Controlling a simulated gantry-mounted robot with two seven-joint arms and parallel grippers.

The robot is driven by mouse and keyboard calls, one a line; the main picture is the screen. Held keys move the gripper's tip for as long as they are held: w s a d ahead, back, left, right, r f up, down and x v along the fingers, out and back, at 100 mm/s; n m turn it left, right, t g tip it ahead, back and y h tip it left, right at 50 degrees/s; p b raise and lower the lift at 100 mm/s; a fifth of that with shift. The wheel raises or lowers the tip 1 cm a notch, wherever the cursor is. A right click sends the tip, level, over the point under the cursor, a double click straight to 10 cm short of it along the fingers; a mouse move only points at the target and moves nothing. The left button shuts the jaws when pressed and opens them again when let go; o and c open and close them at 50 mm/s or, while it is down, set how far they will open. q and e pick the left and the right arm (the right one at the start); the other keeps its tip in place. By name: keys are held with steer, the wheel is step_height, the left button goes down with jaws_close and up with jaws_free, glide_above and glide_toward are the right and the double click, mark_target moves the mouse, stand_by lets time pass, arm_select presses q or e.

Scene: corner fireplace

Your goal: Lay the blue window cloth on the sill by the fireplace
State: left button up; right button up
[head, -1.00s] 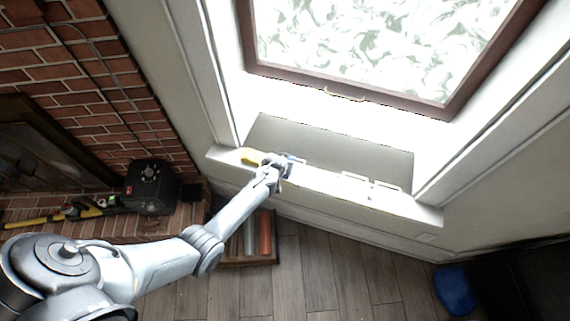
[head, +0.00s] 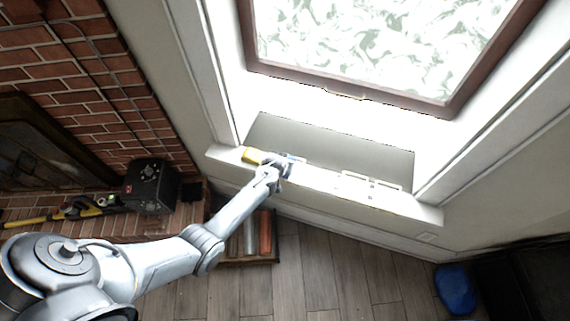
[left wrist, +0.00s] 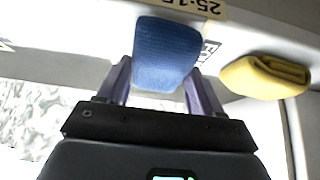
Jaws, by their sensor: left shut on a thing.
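The blue window cloth (left wrist: 165,48) fills the space between the two fingers of my left gripper (left wrist: 158,75) in the left wrist view. The gripper is shut on it. In the head view my left gripper (head: 279,170) is over the left part of the white sill (head: 325,182), below the window, and mostly hides the cloth. I cannot tell whether the cloth touches the sill. A folded yellow cloth (head: 252,155) lies on the sill just left of the gripper; it also shows at the right of the left wrist view (left wrist: 264,77). My right gripper is not in view.
A white frame-like item (head: 370,184) lies on the sill to the right. The brick fireplace (head: 110,85) is at the left, with a black box (head: 152,187) on its hearth. A crate (head: 250,260) and a blue object (head: 455,289) are on the wooden floor.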

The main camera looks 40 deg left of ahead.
arm_select(q)
steer(key=shift+f, duration=0.35)
steer(key=o, duration=1.2)
